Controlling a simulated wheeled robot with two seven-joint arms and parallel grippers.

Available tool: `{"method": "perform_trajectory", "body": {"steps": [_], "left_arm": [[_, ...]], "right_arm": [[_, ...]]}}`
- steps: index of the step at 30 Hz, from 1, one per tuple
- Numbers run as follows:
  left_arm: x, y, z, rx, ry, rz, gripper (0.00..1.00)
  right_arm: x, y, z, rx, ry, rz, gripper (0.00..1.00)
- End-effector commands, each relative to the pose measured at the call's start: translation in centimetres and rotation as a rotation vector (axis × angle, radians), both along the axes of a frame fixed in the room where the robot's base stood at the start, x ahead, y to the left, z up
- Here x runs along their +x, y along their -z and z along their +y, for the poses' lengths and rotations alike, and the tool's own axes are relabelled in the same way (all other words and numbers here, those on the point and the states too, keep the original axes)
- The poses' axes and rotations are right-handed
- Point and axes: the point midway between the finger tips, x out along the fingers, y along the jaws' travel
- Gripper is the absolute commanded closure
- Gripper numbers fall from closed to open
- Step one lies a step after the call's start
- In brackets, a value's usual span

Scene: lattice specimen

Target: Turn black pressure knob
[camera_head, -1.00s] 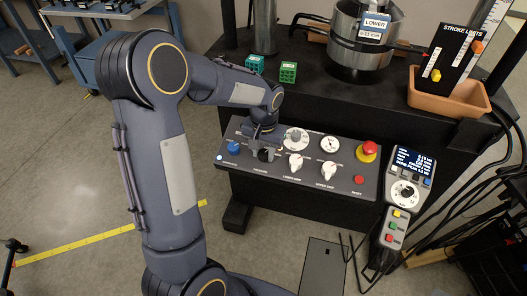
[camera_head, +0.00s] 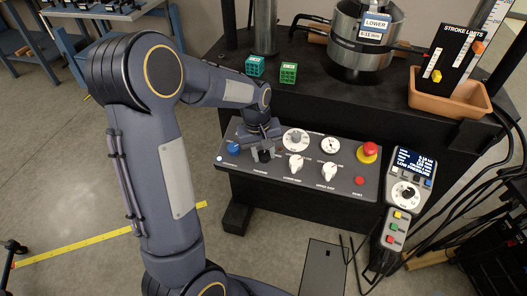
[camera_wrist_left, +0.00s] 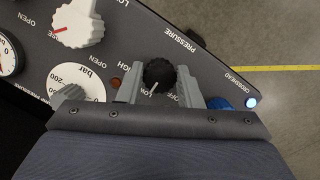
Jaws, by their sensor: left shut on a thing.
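The black pressure knob (camera_wrist_left: 159,75) is on the sloping control panel (camera_head: 340,184), in the wrist view between the two grey fingers of my left gripper (camera_wrist_left: 160,82). The fingers are shut on it, one on each side. Its white pointer line is toward the LOW label, with OFF to the right and HIGH to the left. In the head view the knob (camera_head: 264,156) shows partly below my left gripper (camera_head: 262,146). My right gripper is not in view.
A gauge (camera_head: 295,139), white knobs (camera_head: 296,164) and a red emergency button (camera_head: 370,149) are to the right. A pendant (camera_head: 404,190) reads LOW PRESSURE. Green blocks (camera_head: 288,72) stand behind the panel.

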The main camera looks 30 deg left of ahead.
Motion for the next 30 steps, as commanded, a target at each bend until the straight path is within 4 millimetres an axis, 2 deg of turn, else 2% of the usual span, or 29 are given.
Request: {"method": "perform_trajectory", "body": {"steps": [11,12,17,25,30], "left_arm": [[0.1,-0.1,0.0,-0.001,-0.004,-0.004,0.91],[0.1,-0.1,0.0,-0.001,-0.004,-0.004,0.65],[0.1,-0.1,0.0,0.000,-0.004,-0.002,0.46],[0.0,-0.1,0.0,-0.001,-0.004,-0.002,0.46],[0.0,-2.0,0.2,-0.001,-0.004,-0.005,0.46]], "right_arm": [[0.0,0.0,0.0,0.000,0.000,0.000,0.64],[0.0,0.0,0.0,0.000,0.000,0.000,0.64],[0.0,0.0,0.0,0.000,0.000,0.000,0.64],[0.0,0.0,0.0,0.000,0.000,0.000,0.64],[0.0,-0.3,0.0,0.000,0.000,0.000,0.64]]}}
